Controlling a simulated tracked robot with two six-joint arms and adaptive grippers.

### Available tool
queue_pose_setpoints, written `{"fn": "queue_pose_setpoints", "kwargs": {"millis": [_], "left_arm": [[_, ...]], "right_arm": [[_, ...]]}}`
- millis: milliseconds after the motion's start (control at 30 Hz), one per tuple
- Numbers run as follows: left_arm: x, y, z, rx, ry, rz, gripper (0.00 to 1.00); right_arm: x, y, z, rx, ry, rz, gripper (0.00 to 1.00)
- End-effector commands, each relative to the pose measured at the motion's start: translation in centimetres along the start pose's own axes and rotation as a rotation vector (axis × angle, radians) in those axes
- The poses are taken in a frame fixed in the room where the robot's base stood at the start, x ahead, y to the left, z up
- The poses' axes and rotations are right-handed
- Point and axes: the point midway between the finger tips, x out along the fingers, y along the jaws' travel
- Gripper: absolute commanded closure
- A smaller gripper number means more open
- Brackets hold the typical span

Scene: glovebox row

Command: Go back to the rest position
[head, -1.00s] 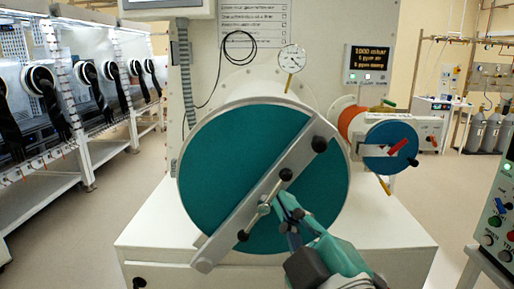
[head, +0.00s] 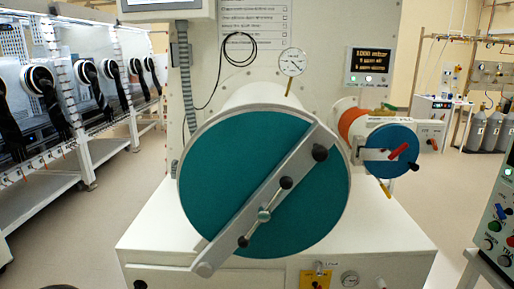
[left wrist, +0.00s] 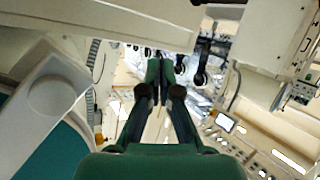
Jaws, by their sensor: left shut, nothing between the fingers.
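My left gripper (left wrist: 160,72) shows in the left wrist view, with its green fingers together and nothing between them. It is out of the head view. The large round chamber door (head: 235,165) is teal with a pale rim, and it fills the middle of the head view. A grey bar (head: 290,168) crosses it diagonally, with a small handle (head: 264,214) at its centre. In the left wrist view a teal surface (left wrist: 28,135) and a grey rounded part (left wrist: 52,92) lie left of the gripper, apart from it. My right gripper is in neither view.
A smaller chamber with a blue door (head: 388,160) and red handle stands right of the large one. A control panel (head: 497,225) edges in at the far right. Gloveboxes with black gloves (head: 45,95) line the left. Floor (head: 75,235) is clear at lower left.

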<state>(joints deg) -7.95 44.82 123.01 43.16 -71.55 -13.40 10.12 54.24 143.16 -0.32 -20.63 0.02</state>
Motion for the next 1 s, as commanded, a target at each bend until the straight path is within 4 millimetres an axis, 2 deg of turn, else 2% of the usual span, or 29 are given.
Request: {"fn": "queue_pose_setpoints", "kwargs": {"millis": [33,100,167,200,267,300,400,500,600,633,767,1000], "left_arm": [[0.5,-2.5,3.4,0.036,-0.101,-0.002,1.0],[0.2,-5.1,8.1,0.072,-0.249,0.018,1.0],[-0.9,-7.0,12.2,0.096,-0.387,0.042,1.0],[-2.1,-8.1,14.8,0.109,-0.482,0.063,1.0],[-4.5,-9.3,18.5,0.127,-0.626,0.102,1.0],[-6.4,-9.8,20.7,0.138,-0.723,0.132,1.0],[-11.7,-10.1,24.8,0.178,-0.939,0.225,1.0],[-16.5,-10.1,26.9,0.223,-1.11,0.309,1.0],[-19.9,-10.5,28.0,0.257,-1.237,0.359,1.0],[-20.4,-10.6,28.1,0.262,-1.263,0.366,1.0],[-21.5,-10.8,28.4,0.26,-1.317,0.358,1.0],[-21.4,-10.8,28.4,0.253,-1.317,0.352,1.0]], "right_arm": [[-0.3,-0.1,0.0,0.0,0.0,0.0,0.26],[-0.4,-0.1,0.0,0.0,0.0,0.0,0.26],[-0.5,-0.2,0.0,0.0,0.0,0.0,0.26],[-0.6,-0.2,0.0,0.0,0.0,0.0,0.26],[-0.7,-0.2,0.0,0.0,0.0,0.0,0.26],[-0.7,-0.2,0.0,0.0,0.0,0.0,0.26],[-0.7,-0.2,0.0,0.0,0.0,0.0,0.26],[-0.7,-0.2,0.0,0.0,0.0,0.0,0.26],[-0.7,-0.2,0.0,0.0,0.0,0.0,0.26],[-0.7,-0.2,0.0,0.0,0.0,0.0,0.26],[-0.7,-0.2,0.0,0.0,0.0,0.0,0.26],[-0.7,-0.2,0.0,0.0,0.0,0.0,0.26]]}}
